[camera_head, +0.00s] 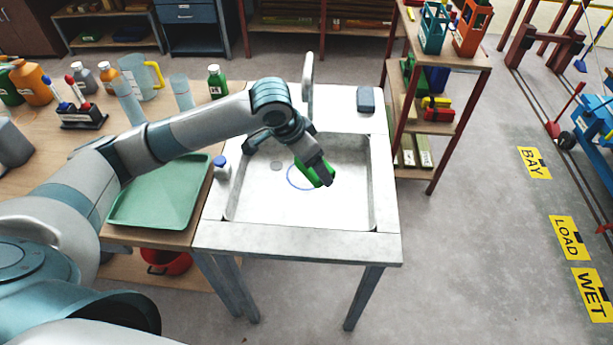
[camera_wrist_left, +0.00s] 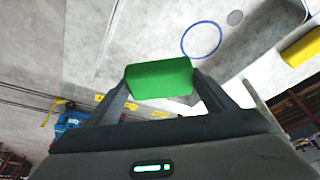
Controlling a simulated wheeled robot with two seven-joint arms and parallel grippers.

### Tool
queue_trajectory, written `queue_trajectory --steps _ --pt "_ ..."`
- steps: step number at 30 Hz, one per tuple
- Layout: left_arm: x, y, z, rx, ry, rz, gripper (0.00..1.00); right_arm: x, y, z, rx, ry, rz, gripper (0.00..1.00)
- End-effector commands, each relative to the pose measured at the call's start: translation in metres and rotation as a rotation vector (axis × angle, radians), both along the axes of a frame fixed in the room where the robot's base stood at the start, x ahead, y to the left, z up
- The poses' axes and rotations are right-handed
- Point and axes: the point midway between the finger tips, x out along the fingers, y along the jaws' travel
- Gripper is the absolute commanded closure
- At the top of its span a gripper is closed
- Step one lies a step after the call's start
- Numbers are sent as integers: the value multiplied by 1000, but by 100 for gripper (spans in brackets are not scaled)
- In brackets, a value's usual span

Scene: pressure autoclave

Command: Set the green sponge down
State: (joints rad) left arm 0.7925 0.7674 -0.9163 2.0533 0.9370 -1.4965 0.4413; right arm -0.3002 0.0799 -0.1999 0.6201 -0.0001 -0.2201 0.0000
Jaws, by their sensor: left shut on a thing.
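My left gripper (camera_head: 318,172) reaches over the sink basin (camera_head: 345,205) from the upper left, pointing down. It is shut on the green sponge (camera_head: 309,173), and its dark fingers hide part of it. In the left wrist view the sponge (camera_wrist_left: 160,78) sits between the two fingertips. A blue ring (camera_head: 290,181) is marked on the basin floor, partly hidden behind the sponge; it shows whole in the wrist view (camera_wrist_left: 201,40), beside the sponge. The sponge seems to be above the floor; the exact gap is hard to tell. My right gripper is not in view.
A round drain (camera_head: 277,166) lies left of the ring. A tap (camera_head: 309,80) rises behind the basin, and a dark grey-blue block (camera_head: 366,99) lies on the back rim. A blue-capped bottle (camera_head: 221,170) stands on the left rim. A green tray (camera_head: 150,205) lies on the bench. The basin's front is clear.

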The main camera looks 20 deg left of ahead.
Motion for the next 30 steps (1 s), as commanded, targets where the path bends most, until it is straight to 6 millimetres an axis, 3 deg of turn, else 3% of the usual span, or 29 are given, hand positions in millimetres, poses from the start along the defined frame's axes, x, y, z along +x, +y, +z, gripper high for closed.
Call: queue_trajectory --steps 1,6,15,30 --pt "-2 -3 4 0 -8 49 41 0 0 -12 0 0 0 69" --pt "-13 -4 28 -1 -7 267 41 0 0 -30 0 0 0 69" --pt "-29 0 55 -2 -2 535 41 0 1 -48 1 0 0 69" --pt "-32 1 60 -2 3 579 41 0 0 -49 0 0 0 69"
